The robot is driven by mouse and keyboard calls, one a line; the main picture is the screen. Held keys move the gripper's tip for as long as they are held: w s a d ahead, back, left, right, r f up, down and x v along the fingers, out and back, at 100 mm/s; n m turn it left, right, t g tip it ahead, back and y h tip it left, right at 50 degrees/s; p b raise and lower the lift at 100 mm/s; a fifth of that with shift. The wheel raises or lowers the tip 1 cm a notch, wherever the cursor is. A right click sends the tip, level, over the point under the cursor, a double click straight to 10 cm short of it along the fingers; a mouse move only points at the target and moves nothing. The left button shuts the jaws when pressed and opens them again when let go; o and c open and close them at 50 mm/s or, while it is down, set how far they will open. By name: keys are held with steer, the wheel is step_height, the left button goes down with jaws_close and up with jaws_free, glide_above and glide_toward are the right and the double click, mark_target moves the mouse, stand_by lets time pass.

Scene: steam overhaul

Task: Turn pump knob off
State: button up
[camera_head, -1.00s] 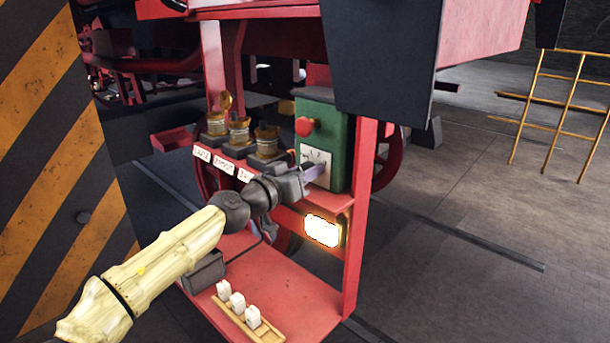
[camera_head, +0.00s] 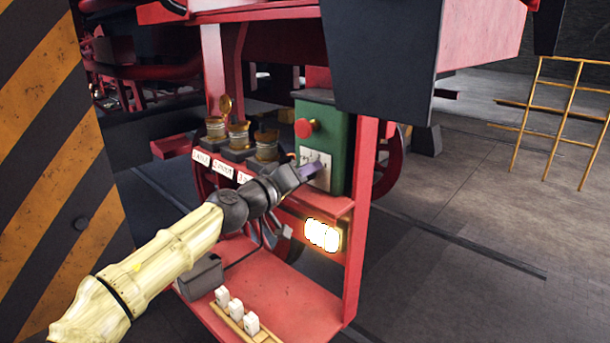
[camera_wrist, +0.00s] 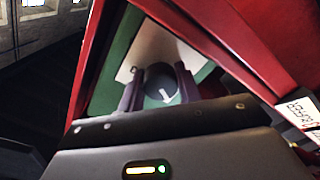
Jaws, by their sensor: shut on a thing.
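The green pump box (camera_head: 338,135) stands on the red shelf, with a red mushroom button (camera_head: 305,128) on its front and a pale dial plate (camera_head: 316,158) below it. My gripper (camera_head: 315,171) is at that plate. In the wrist view the dark round pump knob (camera_wrist: 162,85), with a white pointer mark, sits between the two purple fingers of my gripper (camera_wrist: 160,88). The fingers are shut on it from both sides. The pale plate (camera_wrist: 158,45) shows behind it. In the head view the knob is hidden by my gripper.
Several brass-topped fittings (camera_head: 239,135) with white labels stand left of the box. A lit lamp (camera_head: 322,235) is under the shelf. A wooden rack (camera_head: 232,318) with white blocks lies on the lower red shelf. A red post (camera_head: 358,240) stands at right.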

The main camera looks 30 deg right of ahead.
steer(key=o, duration=1)
steer(key=shift+c, duration=0.2)
steer(key=shift+s+a+f+b, duration=0.1)
steer(key=shift+a+b, duration=0.25)
steer(key=shift+a, duration=0.2)
steer(key=b+v, duration=0.5)
steer(key=v, duration=1.1)
steer(key=shift+s+b, duration=0.15)
steer(key=shift+b, duration=0.15)
steer(key=shift+a, duration=0.1)
